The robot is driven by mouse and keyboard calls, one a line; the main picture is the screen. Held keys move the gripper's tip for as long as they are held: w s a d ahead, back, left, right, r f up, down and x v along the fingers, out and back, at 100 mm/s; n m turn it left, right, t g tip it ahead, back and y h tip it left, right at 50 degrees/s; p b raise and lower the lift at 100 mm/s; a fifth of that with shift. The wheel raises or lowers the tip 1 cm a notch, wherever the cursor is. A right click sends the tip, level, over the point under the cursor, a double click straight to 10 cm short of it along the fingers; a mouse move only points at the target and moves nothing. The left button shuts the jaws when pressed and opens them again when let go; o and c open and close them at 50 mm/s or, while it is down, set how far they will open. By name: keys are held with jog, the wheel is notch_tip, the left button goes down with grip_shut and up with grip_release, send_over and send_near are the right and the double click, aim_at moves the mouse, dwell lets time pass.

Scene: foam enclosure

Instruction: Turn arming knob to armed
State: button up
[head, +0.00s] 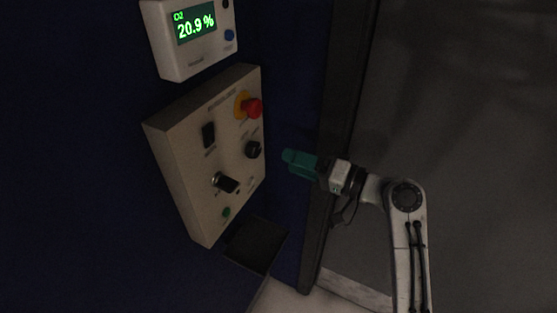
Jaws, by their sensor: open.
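A beige control panel (184,165) is mounted on the dark blue wall. It carries a black knob (253,149) at its right side, below a red mushroom button (252,107) on a yellow ring. A second control, a dark one with a bright collar (225,183), sits lower left. The panel labels are too small to read, so I cannot tell which control is the arming knob. My gripper (290,158), with teal fingers, is open and empty. It is to the right of the panel, apart from the black knob and pointing left toward it.
An O2 meter (188,48) reading 20.9 % hangs above the panel. A black rocker switch (208,134) and a green button (227,212) are also on the panel. A dark open tray (254,245) juts out below. A dark vertical post (343,90) stands behind my gripper.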

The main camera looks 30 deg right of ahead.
jog(key=shift+v, duration=1.2)
jog(key=s+a+f+n+g+h, duration=0.1)
jog(key=s+a+f+g+h, duration=0.1)
jog(key=s+f+g, duration=0.5)
jog(key=s+a+f+n+h, duration=0.1)
jog(key=s+f+h, duration=0.3)
jog(key=f, duration=0.7)
jog(key=s+d+f+n+g+h, duration=0.1)
jog(key=s+d+f+g+h, duration=0.1)
jog(key=s, duration=0.7)
jog(key=s+d+f+n+g+h, duration=0.1)
jog(key=s+f+g, duration=0.3)
jog(key=s, duration=0.6)
jog(key=shift+d+f+g+h, duration=0.35)
jog(key=shift+f+h, duration=0.25)
jog(key=shift+h, duration=0.3)
jog(key=shift+w, duration=0.1)
